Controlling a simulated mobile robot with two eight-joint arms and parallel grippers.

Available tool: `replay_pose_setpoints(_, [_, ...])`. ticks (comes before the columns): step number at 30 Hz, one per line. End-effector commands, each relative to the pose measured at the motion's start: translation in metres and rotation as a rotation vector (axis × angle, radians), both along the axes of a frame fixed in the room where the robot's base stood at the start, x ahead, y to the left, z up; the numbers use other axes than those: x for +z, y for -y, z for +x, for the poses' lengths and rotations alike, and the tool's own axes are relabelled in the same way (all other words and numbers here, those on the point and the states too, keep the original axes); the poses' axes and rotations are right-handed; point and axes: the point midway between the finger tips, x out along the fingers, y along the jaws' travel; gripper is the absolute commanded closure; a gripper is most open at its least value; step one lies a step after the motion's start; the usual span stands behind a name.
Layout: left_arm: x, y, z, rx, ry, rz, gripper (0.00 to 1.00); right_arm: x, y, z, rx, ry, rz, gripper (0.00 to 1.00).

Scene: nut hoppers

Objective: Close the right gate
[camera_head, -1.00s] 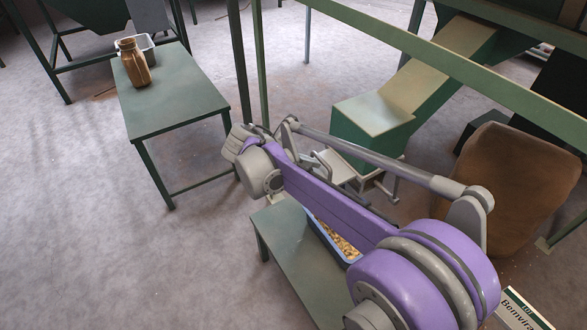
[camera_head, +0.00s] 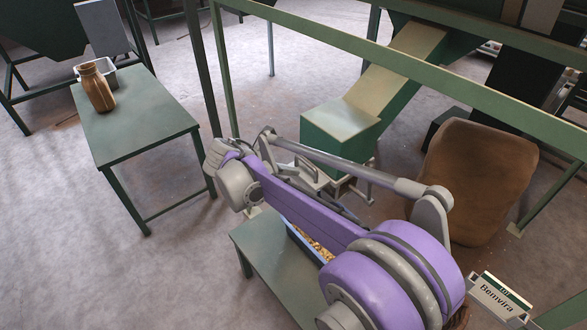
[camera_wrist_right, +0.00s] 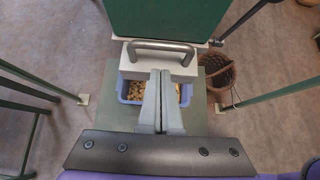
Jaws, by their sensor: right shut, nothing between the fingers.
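The gate is a pale grey plate with a bar handle (camera_wrist_right: 162,46). In the right wrist view it sticks out below the green hopper outlet (camera_wrist_right: 165,18), above a blue bin (camera_wrist_right: 133,92) of nuts. In the head view the gate's handle (camera_head: 306,169) shows beside the green outlet box (camera_head: 340,128), partly behind my right arm. My right gripper (camera_wrist_right: 160,72) is shut and empty, its fingertips just on the near side of the handle. I cannot tell whether they touch the plate. My right forearm hides most of this gripper in the head view. My left gripper is not in view.
A green table (camera_head: 262,238) holds the blue bin, which my arm partly covers. A brown sack-like container (camera_head: 480,180) stands right of the outlet. Green frame bars (camera_head: 400,62) cross above. Another table (camera_head: 140,120) at left carries a brown jar (camera_head: 96,88) and a pale tray.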

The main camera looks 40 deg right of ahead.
Motion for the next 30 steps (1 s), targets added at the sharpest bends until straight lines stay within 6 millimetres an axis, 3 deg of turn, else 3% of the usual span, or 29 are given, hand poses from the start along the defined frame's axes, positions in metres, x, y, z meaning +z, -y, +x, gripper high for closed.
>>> replay_pose_setpoints(2, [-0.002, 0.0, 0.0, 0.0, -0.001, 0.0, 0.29, -0.003, -0.007, 0.003, 0.002, -0.001, 0.001, 1.0])
replay_pose_setpoints(9, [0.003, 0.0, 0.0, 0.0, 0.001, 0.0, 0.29, 0.036, -0.053, 0.008, 0.004, 0.0, 0.002, 1.0])
replay_pose_setpoints(15, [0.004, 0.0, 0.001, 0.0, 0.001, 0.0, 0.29, 0.055, -0.076, 0.011, 0.004, 0.0, 0.003, 1.0])
replay_pose_setpoints(26, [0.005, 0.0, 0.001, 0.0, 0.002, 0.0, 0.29, 0.061, -0.083, 0.01, 0.0, 0.003, 0.005, 1.0])
replay_pose_setpoints(30, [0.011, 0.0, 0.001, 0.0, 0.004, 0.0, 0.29, 0.056, -0.091, -0.003, -0.04, 0.094, 0.06, 1.0])
